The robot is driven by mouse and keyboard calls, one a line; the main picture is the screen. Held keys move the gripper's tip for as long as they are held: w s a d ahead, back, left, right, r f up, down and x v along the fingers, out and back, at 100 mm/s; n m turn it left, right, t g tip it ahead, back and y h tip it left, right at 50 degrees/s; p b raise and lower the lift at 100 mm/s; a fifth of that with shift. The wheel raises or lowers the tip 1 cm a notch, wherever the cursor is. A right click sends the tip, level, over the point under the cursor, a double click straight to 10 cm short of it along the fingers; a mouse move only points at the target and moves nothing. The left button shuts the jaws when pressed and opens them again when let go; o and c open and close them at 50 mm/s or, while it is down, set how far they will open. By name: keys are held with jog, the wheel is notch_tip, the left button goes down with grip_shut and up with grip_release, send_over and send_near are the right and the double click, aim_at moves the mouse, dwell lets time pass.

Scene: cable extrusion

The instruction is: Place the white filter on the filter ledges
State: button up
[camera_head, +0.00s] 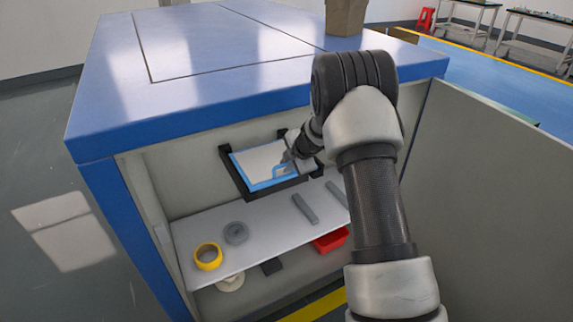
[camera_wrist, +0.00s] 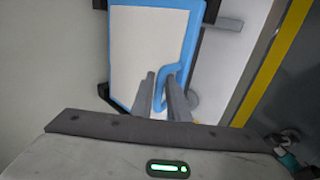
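The white filter (camera_head: 259,160) is a flat white panel with a blue rim and a blue handle. It lies at the black filter ledges (camera_head: 236,178) inside the cabinet, above the grey shelf. I cannot tell whether it rests fully on them. In the wrist view the filter (camera_wrist: 146,45) fills the upper middle, with black ledge parts (camera_wrist: 103,90) at its left edge. My gripper (camera_wrist: 160,78) has a finger on each side of the blue handle, with little gap, and looks shut on it. In the head view my gripper (camera_head: 287,165) is at the filter's right part, partly hiding it.
The grey shelf (camera_head: 215,262) below holds a yellow tape roll (camera_head: 208,256), a grey roll (camera_head: 236,233) and grey bars (camera_head: 305,209). A red bin (camera_head: 331,240) is under it. The blue cabinet top (camera_head: 110,125) overhangs the opening, and an open panel (camera_head: 480,190) stands at right.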

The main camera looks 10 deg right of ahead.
jog(key=shift+o, duration=1.4)
jog(key=shift+r, duration=0.15)
jog(key=shift+s+r, duration=0.1)
jog(key=shift+r, duration=0.15)
jog(key=p+v, duration=0.3)
jog(key=v, duration=0.8)
jog(key=shift+s, duration=0.2)
jog(key=shift+s+d, duration=0.1)
jog(key=shift+d, duration=0.1)
